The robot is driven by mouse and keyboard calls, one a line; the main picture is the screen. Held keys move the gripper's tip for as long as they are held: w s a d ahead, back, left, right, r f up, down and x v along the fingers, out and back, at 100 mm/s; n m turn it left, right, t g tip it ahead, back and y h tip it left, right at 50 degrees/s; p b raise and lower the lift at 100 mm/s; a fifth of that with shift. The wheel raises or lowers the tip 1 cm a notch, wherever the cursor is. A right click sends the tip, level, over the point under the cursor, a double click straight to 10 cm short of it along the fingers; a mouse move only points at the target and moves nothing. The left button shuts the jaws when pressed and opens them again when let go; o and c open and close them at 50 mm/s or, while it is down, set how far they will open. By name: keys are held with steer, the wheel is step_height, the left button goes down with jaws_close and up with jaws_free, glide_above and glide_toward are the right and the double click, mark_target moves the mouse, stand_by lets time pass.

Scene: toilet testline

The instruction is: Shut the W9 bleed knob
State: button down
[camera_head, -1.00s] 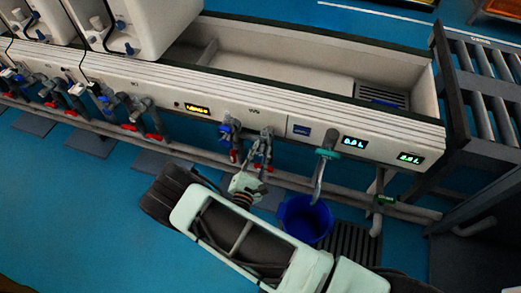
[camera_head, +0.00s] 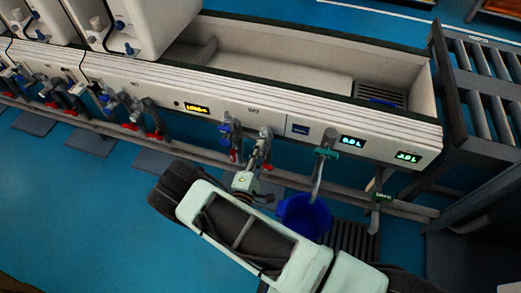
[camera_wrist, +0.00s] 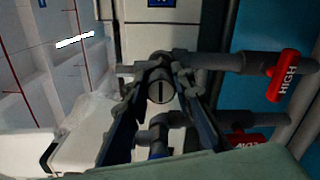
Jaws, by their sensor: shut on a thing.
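The bleed knob (camera_wrist: 160,86) is a small grey round end with a dark slot in the wrist view, on grey pipework. My gripper (camera_wrist: 163,82) has its two dark fingers on either side of it, shut on it. The slot stands about upright in the picture. In the head view my gripper (camera_head: 259,150) reaches the pipework under the W9 label (camera_head: 253,109) on the white panel. The knob itself is hidden there by the fingers.
A red HIGH valve handle (camera_wrist: 283,75) and a red LOW handle (camera_wrist: 245,139) are right of my fingers. A blue bucket (camera_head: 305,215) stands under a spout with a green collar (camera_head: 326,152). Blue-handled taps (camera_head: 227,131) are close on the left.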

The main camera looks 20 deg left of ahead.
steer(key=shift+m, duration=0.3)
steer(key=c, duration=1.7)
jaws_free()
steer(key=shift+o, duration=0.2)
steer(key=shift+s, duration=0.1)
steer(key=s+d, duration=0.1)
steer(key=s, duration=1)
steer(key=shift+s+d, duration=0.15)
steer(key=shift+s, duration=0.25)
